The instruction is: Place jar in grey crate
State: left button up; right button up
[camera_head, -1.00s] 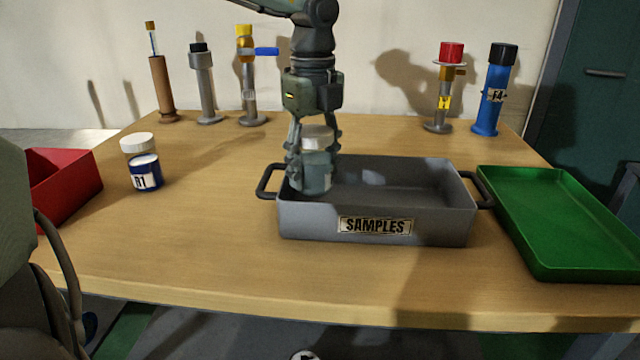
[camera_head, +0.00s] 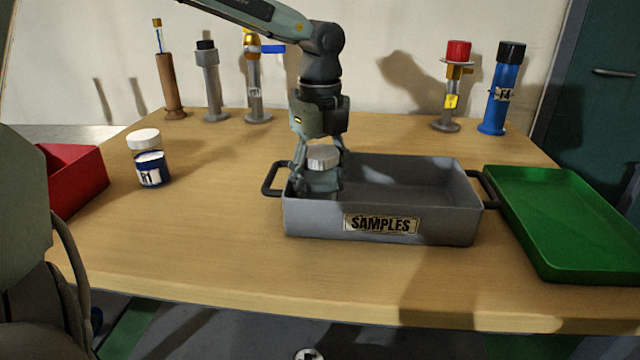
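A clear glass jar with a light grey-white lid (camera_head: 323,157) is upright inside the left end of the grey crate (camera_head: 445,223), which carries a SAMPLES label. The front wall hides the jar's bottom, so I cannot tell whether it touches the crate floor. My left gripper (camera_head: 320,172) reaches down from above, with its fingers on either side of the jar, and appears shut on it. My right gripper is not in view.
A second white-lidded jar (camera_head: 149,160) with blue contents, labelled R1, stands left of the crate. A red bin (camera_head: 78,178) is at the far left and a green tray (camera_head: 570,225) at the right. Several capped cylinders, including a blue one (camera_head: 497,105), stand along the back.

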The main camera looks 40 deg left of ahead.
aim_at(320, 151)
pick_arm(q)
jog(key=shift+r, duration=0.15)
jog(key=shift+r+p, duration=0.2)
jog(key=shift+p, duration=0.15)
notch_tip(320, 151, up, 11)
jog(key=shift+f+b, duration=0.1)
jog(key=shift+b, duration=0.25)
jog(key=shift+r, duration=0.45)
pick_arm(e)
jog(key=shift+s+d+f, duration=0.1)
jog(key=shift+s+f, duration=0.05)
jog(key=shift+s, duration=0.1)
